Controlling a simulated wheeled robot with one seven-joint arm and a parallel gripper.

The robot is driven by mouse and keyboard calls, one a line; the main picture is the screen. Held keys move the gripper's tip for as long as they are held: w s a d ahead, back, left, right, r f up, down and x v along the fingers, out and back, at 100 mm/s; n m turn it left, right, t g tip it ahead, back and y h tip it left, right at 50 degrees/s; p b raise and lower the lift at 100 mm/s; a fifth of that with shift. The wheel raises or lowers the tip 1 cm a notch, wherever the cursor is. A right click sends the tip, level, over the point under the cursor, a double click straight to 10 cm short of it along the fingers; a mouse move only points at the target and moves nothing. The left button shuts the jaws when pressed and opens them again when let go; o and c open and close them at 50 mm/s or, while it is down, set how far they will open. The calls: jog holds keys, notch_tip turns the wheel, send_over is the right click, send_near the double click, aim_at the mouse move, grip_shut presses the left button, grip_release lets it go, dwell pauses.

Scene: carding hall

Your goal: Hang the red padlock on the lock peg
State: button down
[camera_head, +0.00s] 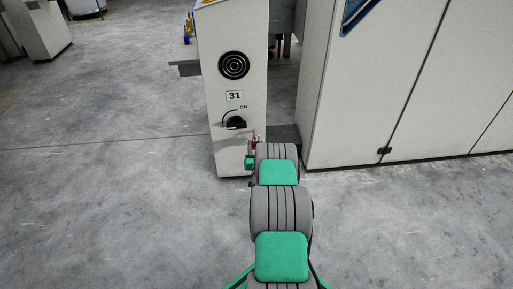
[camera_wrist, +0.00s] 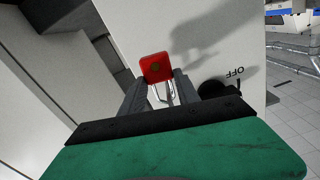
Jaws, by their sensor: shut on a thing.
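The red padlock (camera_wrist: 155,67) is between the fingertips of my gripper (camera_wrist: 158,90) in the wrist view, with its metal shackle (camera_wrist: 166,93) pointing back toward the palm. My gripper is shut on it. In the head view only a small bit of red (camera_head: 254,144) shows past my arm, close to the front of the cream machine column (camera_head: 236,90). A black rotary switch (camera_head: 236,123) marked ON is on that column; it also shows in the wrist view (camera_wrist: 215,89) beside an OFF mark. I cannot make out the lock peg in either view.
The column carries a round black grille (camera_head: 233,65) and a label 31 (camera_head: 235,96). Large cream cabinets (camera_head: 400,80) stand to the right. A grey ledge (camera_head: 186,69) juts out on the column's left. The concrete floor (camera_head: 110,180) at left is clear.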

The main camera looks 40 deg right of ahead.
jog(key=c, duration=0.8)
grip_release()
